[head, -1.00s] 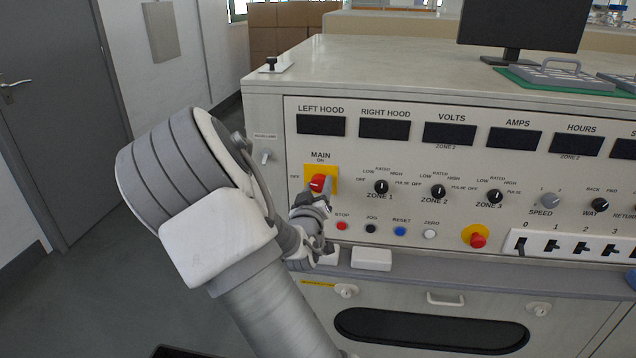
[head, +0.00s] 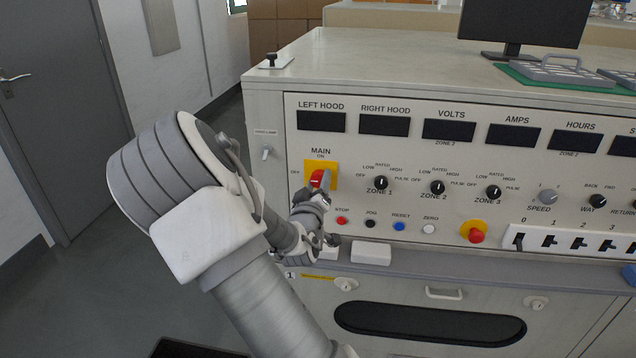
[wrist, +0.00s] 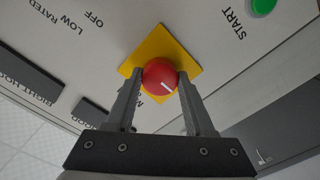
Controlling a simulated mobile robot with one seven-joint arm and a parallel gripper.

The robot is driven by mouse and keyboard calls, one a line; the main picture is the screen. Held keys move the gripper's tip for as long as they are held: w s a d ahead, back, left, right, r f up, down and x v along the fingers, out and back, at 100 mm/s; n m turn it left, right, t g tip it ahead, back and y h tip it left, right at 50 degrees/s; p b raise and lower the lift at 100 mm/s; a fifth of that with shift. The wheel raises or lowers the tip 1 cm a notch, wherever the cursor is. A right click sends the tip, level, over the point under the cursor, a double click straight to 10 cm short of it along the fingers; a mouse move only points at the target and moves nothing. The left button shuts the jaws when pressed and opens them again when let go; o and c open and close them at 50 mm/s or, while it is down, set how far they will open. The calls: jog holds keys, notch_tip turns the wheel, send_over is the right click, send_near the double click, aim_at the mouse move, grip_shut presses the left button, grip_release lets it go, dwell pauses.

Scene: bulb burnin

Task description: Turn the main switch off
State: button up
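The main switch (head: 317,179) is a red rotary knob on a square yellow plate at the left of the panel. It is labelled ON above and OFF at the left. In the wrist view the knob (wrist: 159,76) has a short white mark, slanted in the picture. My gripper (wrist: 160,74) has one finger on each side of the knob, with no clear gap at the fingertips.
Zone 1 knob (head: 380,183) is just right of the switch. Stop, jog, reset and zero buttons lie below, with a red emergency button (head: 476,232) further right. A grey ledge (head: 460,262) runs under the panel. A green start button (wrist: 263,6) shows in the wrist view.

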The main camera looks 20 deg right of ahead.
jog(key=o, duration=0.5)
jog(key=shift+c, duration=0.2)
jog(key=p+v, duration=1.1)
jog(key=v, duration=0.6)
jog(key=shift+a, duration=0.2)
jog(key=shift+s, duration=0.15)
